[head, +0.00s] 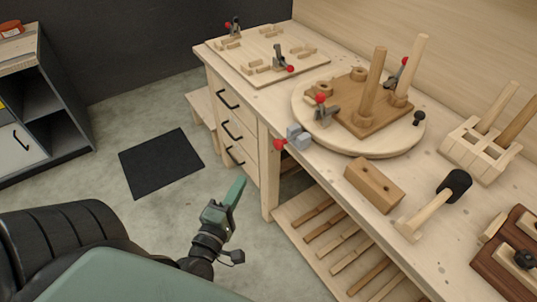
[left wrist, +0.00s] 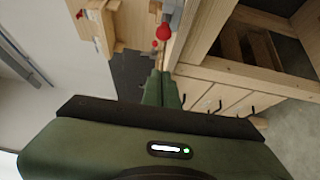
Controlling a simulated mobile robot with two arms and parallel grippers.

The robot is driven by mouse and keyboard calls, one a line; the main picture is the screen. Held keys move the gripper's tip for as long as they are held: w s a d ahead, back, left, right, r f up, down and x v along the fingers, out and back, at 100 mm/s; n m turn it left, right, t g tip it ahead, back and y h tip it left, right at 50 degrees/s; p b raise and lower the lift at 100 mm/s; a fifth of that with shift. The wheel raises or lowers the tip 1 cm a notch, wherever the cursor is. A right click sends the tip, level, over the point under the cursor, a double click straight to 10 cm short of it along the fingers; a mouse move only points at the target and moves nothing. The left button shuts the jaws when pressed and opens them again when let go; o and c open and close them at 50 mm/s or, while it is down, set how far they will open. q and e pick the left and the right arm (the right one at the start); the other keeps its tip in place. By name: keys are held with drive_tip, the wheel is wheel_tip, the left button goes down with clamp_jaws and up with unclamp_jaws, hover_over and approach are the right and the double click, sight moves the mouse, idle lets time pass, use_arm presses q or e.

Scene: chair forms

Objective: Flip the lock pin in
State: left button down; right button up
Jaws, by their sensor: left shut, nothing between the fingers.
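The lock pin (head: 280,144) has a red knob and sticks out from a grey metal block (head: 298,135) at the front edge of the bench, beside the round turntable (head: 372,150). A red knob on a grey part (left wrist: 163,32) also shows in the left wrist view, beyond my fingers. My left gripper (head: 238,184), with green fingers, is shut and empty. It is in front of the bench, lower left of the red knob and apart from it. Its closed fingers also show in the left wrist view (left wrist: 161,76). My right gripper is not in view.
The turntable carries a brown wooden board (head: 372,122) with upright legs and red-tipped clamps. A wooden block (head: 375,184) and a mallet (head: 433,205) lie on the bench right of the lock pin. Drawers (head: 232,128) with black handles are below. The floor around a black mat (head: 160,163) is clear.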

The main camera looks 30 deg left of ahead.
use_arm(q)
drive_tip(key=p, duration=0.3)
approach(277, 147)
drive_tip(key=w+a, duration=0.3)
drive_tip(key=a, duration=0.2)
drive_tip(key=w+d, duration=0.1)
drive_tip(key=w+d+p, duration=0.1)
drive_tip(key=w, duration=0.1)
drive_tip(key=shift+w, duration=0.25)
drive_tip(key=shift+w+d, duration=0.3)
drive_tip(key=shift+w, duration=0.35)
drive_tip(key=shift+w+d, duration=0.25)
drive_tip(key=shift+w, duration=0.4)
drive_tip(key=shift+r, duration=0.15)
